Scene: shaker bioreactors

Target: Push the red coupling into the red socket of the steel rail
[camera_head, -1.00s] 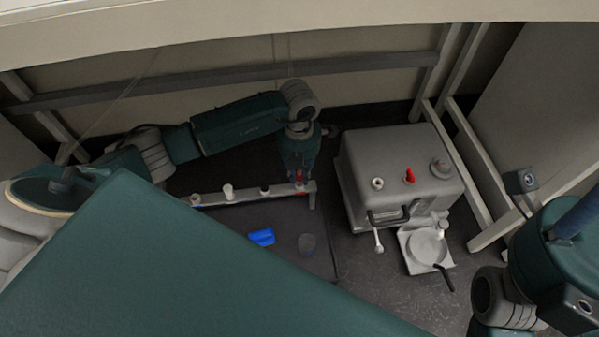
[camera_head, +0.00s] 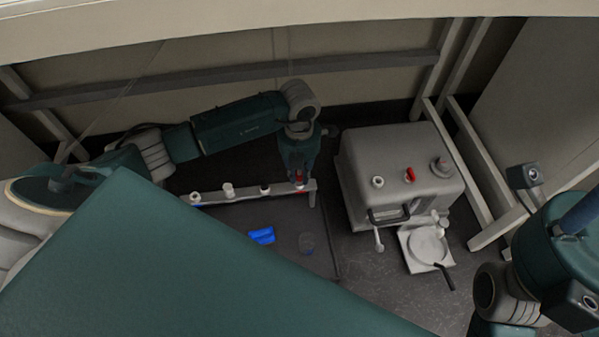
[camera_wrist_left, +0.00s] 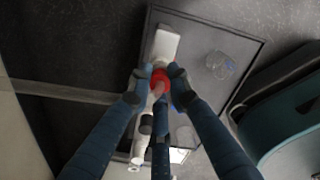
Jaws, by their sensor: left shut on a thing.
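The red coupling (camera_wrist_left: 160,79) is between the fingertips of my left gripper (camera_wrist_left: 157,72) in the left wrist view. In the head view the red coupling (camera_head: 299,177) shows at the tip of my left gripper (camera_head: 299,179), at the right end of the steel rail (camera_head: 245,194). My left gripper is shut on the coupling. The red socket is hidden under the coupling and fingers, so I cannot tell how deep the coupling sits. My right arm is at the right edge of the head view; its fingertips are not seen.
A grey machine (camera_head: 395,160) with a red knob (camera_head: 410,174) stands right of the rail. A blue piece (camera_head: 262,236) and a clear cup (camera_head: 307,243) lie in front of the rail. Several white and dark fittings stand along the rail. A pan-like dish (camera_head: 427,246) is before the machine.

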